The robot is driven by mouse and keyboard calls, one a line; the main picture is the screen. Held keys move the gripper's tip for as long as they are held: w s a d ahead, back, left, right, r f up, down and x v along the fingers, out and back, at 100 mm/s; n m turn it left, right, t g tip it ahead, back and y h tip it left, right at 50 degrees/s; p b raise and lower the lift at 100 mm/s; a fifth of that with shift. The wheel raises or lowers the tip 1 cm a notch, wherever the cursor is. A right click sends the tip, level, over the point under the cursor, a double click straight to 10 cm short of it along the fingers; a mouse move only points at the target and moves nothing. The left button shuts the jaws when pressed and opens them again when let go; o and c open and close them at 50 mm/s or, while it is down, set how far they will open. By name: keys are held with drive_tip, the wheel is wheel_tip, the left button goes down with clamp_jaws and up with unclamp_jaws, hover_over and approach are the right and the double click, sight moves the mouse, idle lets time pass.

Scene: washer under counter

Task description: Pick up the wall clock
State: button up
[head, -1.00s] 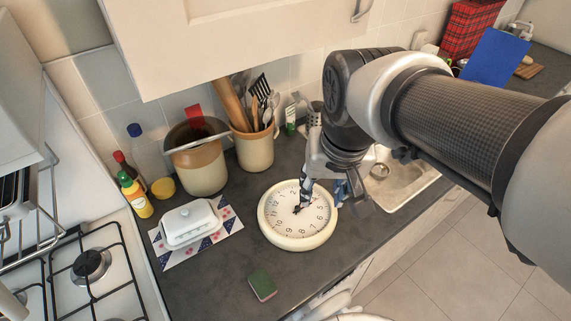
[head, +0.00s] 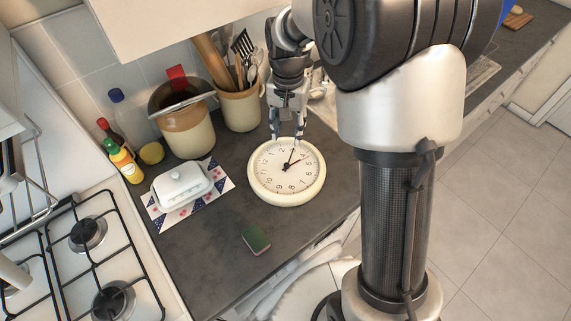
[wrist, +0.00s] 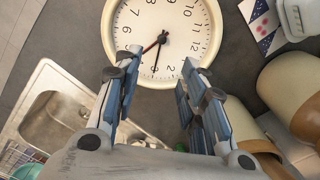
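The wall clock (head: 287,187) is round, with a cream rim and a white face. It lies face up on the dark counter in the head view and fills the top of the wrist view (wrist: 188,22). My gripper (head: 289,137) points down at the clock's far edge. Its two fingers (wrist: 154,76) are spread apart with nothing between them but the view of the clock's rim and counter. I cannot tell whether the fingertips touch the rim.
A white butter dish (head: 182,186) on a patterned mat stands left of the clock. A large crock (head: 189,130) and a utensil pot (head: 240,107) stand behind. A green sponge (head: 256,239) lies in front. The sink (wrist: 53,108) is beside the clock.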

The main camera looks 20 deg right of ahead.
drive_tip(key=b, duration=0.2)
hover_over(286, 164)
drive_tip(key=f, duration=0.8)
drive_tip(key=shift+d+f, duration=0.25)
drive_tip(key=shift+f, duration=0.1)
drive_tip(key=f+b, duration=0.2)
drive_tip(key=f, duration=0.3)
drive_tip(key=shift+a+f, duration=0.15)
drive_tip(key=shift+a, duration=0.05)
drive_tip(key=shift+s, duration=0.1)
drive_tip(key=shift+c, duration=0.4)
clamp_jaws()
